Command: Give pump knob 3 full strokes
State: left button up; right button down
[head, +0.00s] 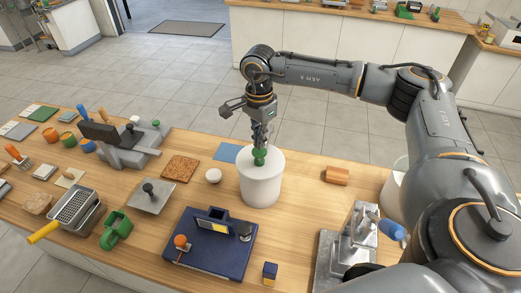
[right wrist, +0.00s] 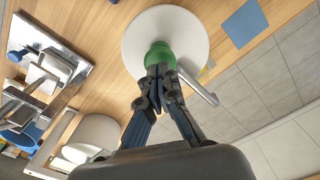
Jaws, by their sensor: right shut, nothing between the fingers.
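The pump knob (head: 259,158) is green and sits on top of a white round container (head: 262,186) on the wooden table. My right gripper (head: 261,146) is directly above the knob, pointing down, with its fingers closed together. In the right wrist view the fingertips (right wrist: 161,72) lie against or just over the green knob (right wrist: 159,54), and they hide part of it. A grey spout (right wrist: 199,88) reaches out from beside the knob over the white lid (right wrist: 150,25). I cannot tell whether the fingertips press on the knob. My left gripper is not in view.
A dark blue box (head: 216,243) with an orange-knobbed lever stands in front of the container. A small white jar (head: 213,175) and a cork mat (head: 181,168) lie to its left. A metal press (head: 345,245) and an orange-brown block (head: 337,175) are to its right.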

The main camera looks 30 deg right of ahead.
jog(key=shift+f+b, duration=1.3)
jog(key=shift+f, duration=0.55)
jog(key=shift+r+p, duration=0.9)
jog(key=shift+r, duration=1.05)
jog(key=shift+f, duration=0.2)
jog(key=shift+f+b, duration=1.5)
jog(key=shift+f, duration=0.15)
jog(key=shift+r+p, duration=0.9)
jog(key=shift+r, duration=0.95)
